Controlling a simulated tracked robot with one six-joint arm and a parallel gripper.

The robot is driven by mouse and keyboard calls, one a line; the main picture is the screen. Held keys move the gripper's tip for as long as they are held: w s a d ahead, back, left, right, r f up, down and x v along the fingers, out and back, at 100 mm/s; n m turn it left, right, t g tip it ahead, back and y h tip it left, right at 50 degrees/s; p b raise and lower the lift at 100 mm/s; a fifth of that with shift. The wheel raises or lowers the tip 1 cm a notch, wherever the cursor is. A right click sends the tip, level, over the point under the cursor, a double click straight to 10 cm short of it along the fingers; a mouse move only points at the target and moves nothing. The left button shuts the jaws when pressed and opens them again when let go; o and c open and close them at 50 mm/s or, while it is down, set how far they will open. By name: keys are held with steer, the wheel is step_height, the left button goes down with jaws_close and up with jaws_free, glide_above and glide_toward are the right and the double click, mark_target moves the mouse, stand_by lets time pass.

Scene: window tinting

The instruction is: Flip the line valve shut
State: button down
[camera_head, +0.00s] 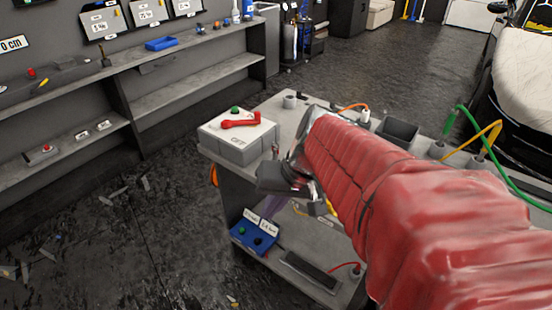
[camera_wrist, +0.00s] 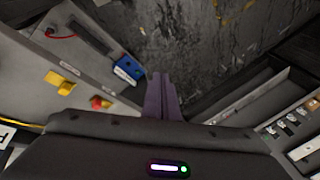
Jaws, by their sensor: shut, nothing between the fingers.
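A red lever handle (camera_head: 240,120) lies across the top of a pale grey box (camera_head: 237,140), at the left end of the cart top in the head view. A green button (camera_head: 235,109) sits behind it. In the wrist view, a yellow handle (camera_wrist: 60,83) and a red knob (camera_wrist: 98,103) stand on a grey panel at left. No readable label shows which of these is the line valve. My gripper (camera_wrist: 160,80) is shut and empty, its purple fingers together. In the head view it (camera_head: 268,212) points down beside the cart's front, apart from the red lever.
A blue box (camera_head: 252,232) with two labels sits on the cart's lower shelf; it also shows in the wrist view (camera_wrist: 128,69). Green and orange hoses (camera_head: 487,140) loop at the cart's right. Wall shelves (camera_head: 190,90) stand at left. The floor between is mostly clear, with scraps.

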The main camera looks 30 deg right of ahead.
steer(key=d+f+m+t, duration=0.2)
steer(key=d+m, duration=0.2)
steer(key=d, duration=0.7)
steer(key=d+f+m+t, duration=0.2)
steer(key=d+m, duration=0.2)
steer(key=d, duration=0.7)
steer(key=shift+s+f+m+t+y, duration=0.2)
steer(key=shift+s+m+t+y, duration=0.1)
steer(key=shift+t+y, duration=0.1)
steer(key=x, duration=1)
steer(key=shift+w, duration=0.1)
